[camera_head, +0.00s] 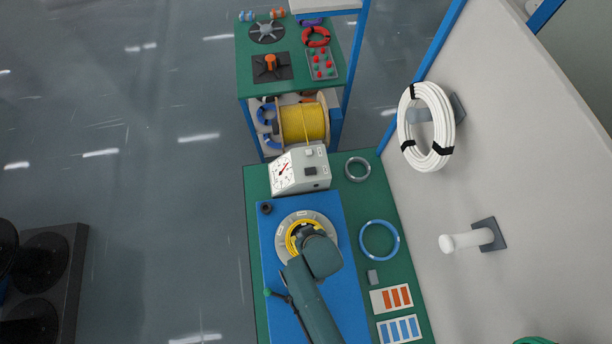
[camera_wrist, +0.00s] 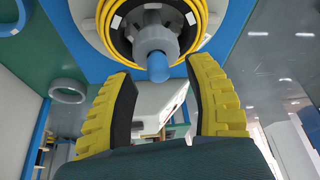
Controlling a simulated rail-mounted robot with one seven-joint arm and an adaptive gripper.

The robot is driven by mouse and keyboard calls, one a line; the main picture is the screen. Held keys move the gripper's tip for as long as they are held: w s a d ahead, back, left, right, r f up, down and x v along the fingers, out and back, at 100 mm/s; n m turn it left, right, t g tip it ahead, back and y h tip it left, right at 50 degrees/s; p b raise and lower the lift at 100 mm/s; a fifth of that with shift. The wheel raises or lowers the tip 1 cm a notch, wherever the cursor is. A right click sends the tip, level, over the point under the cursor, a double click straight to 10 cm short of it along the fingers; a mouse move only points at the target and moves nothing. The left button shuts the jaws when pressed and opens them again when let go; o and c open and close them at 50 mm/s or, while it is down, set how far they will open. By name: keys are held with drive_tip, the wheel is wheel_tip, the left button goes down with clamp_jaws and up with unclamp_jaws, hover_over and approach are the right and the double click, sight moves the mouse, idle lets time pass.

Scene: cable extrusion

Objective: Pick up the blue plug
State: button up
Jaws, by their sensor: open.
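The blue plug (camera_wrist: 158,67) shows in the wrist view as a short rounded blue tip on a grey hub (camera_wrist: 150,42). It stands at the middle of a coil of yellow cable (camera_wrist: 103,22). My gripper (camera_wrist: 160,75) is open, with one yellow-and-black finger on each side of the plug in the picture. A gap shows between the plug and both fingers, and nothing is held. In the head view the yellow coil (camera_head: 291,238) lies on a round grey holder (camera_head: 283,228) on the blue plate (camera_head: 268,280). There my arm covers the plug and my gripper.
A white gauge box (camera_head: 300,170) stands behind the coil. A blue ring (camera_head: 379,257), a grey ring (camera_head: 357,169) and slotted trays (camera_head: 391,298) lie to the right on the green table. A white cable coil (camera_head: 407,128) and a white peg (camera_head: 462,241) are on the wall.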

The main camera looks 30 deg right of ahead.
drive_tip(key=shift+x, duration=0.8)
drive_tip(key=c, duration=1)
drive_tip(key=shift+o, duration=0.2)
drive_tip(key=shift+r, duration=0.15)
wheel_tip(320, 180, up, 10)
drive_tip(key=shift+f+p, duration=0.1)
drive_tip(key=shift+p, duration=0.25)
clamp_jaws()
drive_tip(key=shift+o, duration=1.1)
unclamp_jaws()
clamp_jaws()
